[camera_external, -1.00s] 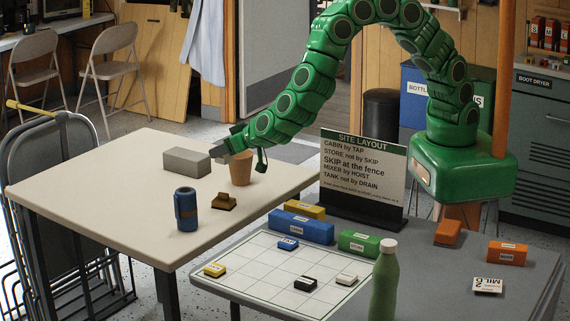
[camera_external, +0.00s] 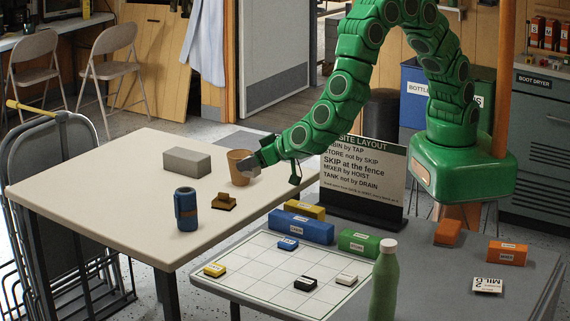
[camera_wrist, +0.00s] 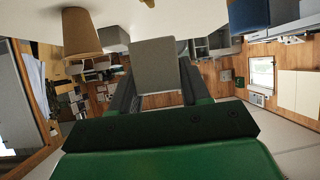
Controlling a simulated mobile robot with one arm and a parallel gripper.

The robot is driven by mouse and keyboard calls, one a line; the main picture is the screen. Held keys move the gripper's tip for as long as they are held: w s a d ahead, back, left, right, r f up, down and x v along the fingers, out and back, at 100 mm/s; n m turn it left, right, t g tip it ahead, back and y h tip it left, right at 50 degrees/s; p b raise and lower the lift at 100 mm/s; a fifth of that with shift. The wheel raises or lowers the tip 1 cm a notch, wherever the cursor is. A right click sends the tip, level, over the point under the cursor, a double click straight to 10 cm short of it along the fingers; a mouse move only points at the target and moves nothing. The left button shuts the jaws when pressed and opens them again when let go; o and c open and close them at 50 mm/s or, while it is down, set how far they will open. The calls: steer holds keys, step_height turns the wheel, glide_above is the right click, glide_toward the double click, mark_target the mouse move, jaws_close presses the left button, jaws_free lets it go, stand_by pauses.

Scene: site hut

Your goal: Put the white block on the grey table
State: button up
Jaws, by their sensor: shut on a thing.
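My gripper (camera_external: 256,163) is shut on a block (camera_wrist: 155,65), which fills the space between the fingers in the wrist view and looks plain grey there, in shade. I cannot tell for sure that it is the white block. In the external view the gripper is over the cream table's right side, close beside a tan cup (camera_external: 238,168) that partly overlaps it. The grey table (camera_external: 440,290) is at the lower right, carrying a white gridded board (camera_external: 262,271). A small white labelled piece (camera_external: 346,279) lies on that board.
The cream table (camera_external: 90,185) bears a grey box (camera_external: 187,162), a blue canister (camera_external: 185,209) and a brown object (camera_external: 224,202). The grey table holds a layout sign (camera_external: 370,170), a green bottle (camera_external: 384,285), blue, green, yellow and orange blocks, and a white card (camera_external: 488,285).

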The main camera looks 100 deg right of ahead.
steer(key=shift+n+t+y, duration=0.5)
steer(key=shift+n+y, duration=0.3)
steer(key=shift+n, duration=0.1)
steer(key=s+a, duration=0.4)
steer(key=a, duration=0.1)
steer(key=s+a+f, duration=0.1)
steer(key=s+a, duration=0.4)
steer(key=a, duration=0.1)
steer(key=s+a, duration=0.4)
steer(key=a, duration=0.1)
steer(key=shift+s+a+f, duration=0.15)
steer(key=shift+s+f, duration=0.05)
steer(key=shift+s, duration=0.05)
steer(key=s+a+n+y, duration=0.1)
steer(key=s+a, duration=0.2)
steer(key=s, duration=0.3)
steer(key=s+a+t, duration=0.1)
steer(key=s+a, duration=0.2)
steer(key=s, duration=0.4)
steer(key=s+a+n+y, duration=0.1)
steer(key=s+a, duration=0.3)
steer(key=s, duration=0.2)
steer(key=shift+s+d+f, duration=0.1)
steer(key=shift+f, duration=2.5)
steer(key=shift+s+d+f, duration=0.1)
steer(key=shift+f, duration=2.5)
steer(key=o, duration=0.8)
steer(key=shift+f, duration=0.1)
